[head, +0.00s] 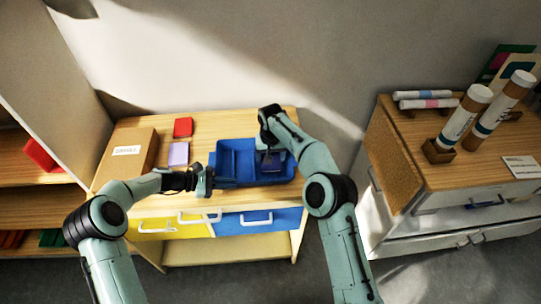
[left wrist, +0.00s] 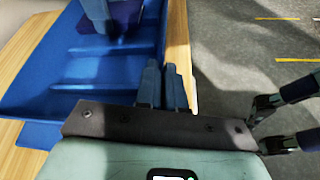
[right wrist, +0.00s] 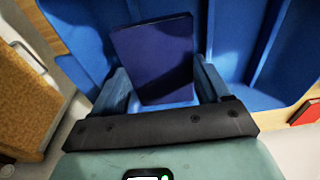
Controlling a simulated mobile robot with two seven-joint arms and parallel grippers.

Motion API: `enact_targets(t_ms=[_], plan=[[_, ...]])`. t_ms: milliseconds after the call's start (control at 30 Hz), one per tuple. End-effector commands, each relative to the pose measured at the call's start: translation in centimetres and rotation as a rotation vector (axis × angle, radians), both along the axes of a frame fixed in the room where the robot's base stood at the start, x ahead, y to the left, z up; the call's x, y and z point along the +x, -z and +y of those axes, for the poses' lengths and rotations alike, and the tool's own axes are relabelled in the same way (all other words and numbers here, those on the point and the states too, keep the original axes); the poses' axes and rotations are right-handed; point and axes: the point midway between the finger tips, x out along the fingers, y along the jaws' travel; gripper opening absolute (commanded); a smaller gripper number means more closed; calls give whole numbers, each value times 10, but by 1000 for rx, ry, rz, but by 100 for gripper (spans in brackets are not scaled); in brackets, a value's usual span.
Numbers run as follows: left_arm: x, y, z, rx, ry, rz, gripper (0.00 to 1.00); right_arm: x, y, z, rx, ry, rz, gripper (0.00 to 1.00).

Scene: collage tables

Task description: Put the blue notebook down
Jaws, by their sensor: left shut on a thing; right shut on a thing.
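The dark blue notebook (head: 271,163) is in my right gripper (head: 268,150), over the right part of the blue divided tray (head: 228,181). In the right wrist view the notebook (right wrist: 154,62) stands tilted between the fingers, and its lower edge is partly hidden. I cannot tell whether it touches the tray floor. My left gripper (head: 208,180) is at the tray's left front corner. In the left wrist view its fingers (left wrist: 163,88) are close together at the tray's edge, shut on what looks like the tray's wall.
A red notebook (head: 183,127) and a lilac notebook (head: 178,154) lie left of the tray on the wooden tabletop. A labelled box (head: 128,150) stands at the left end. Yellow (head: 170,229) and blue (head: 258,220) drawers are below. A cabinet (head: 440,170) with upright tubes stands at right.

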Motion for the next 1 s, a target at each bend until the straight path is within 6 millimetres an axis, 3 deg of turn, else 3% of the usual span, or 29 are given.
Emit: enact_targets(t_ms=[333,367,400,433,767,1000], plan=[[0,0,0,0,0,0,0,0,10,0,0,0,0,44],[0,0,0,0,0,0,0,0,10,0,0,0,0,82],[0,0,0,0,0,0,0,0,10,0,0,0,0,95],[0,0,0,0,0,0,0,0,10,0,0,0,0,100],[0,0,0,0,0,0,0,0,3,0,0,0,-1,100],[0,0,0,0,0,0,0,-4,-43,0,1,0,-5,100]])
